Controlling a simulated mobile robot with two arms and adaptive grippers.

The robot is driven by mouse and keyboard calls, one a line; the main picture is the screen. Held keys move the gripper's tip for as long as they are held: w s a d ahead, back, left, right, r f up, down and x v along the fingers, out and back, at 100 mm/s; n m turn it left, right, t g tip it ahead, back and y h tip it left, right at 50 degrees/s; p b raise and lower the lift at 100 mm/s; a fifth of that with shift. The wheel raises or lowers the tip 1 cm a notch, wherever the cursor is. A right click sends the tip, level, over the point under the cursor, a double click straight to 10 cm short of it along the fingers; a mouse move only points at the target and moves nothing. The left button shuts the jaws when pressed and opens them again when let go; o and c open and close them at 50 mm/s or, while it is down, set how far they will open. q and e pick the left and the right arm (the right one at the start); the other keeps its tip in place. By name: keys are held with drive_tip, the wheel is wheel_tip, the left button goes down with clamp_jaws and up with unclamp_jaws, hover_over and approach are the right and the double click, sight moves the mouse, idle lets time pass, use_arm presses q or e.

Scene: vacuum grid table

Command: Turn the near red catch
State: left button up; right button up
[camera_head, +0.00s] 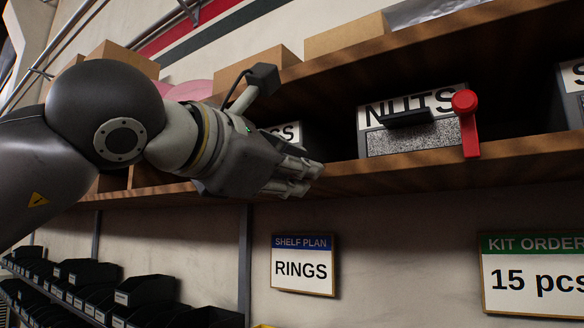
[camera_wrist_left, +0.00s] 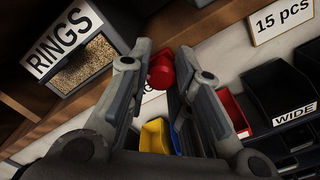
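A red catch (camera_wrist_left: 160,72) shows between the fingertips of my left gripper (camera_wrist_left: 162,58) in the left wrist view. The fingers stand apart, one on each side of it; I cannot tell whether they touch it. In the head view my left gripper (camera_head: 312,176) is at the shelf edge and hides this catch. The RINGS bin (camera_wrist_left: 78,64) shows at left in the left wrist view; in the head view only the end of its label (camera_head: 287,132) shows. Another red catch (camera_head: 468,125) stands upright at the right of the NUTS bin (camera_head: 408,133). My right gripper is not in view.
The wooden shelf (camera_head: 420,168) carries the bins, with another board above them. A RINGS shelf plan sign (camera_head: 303,265) and a 15 pcs kit order sign (camera_head: 540,275) hang below. Dark bins (camera_head: 145,290) fill the lower left; a yellow bin (camera_wrist_left: 155,136) shows below my gripper.

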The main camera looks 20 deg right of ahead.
use_arm(q)
clamp_jaws()
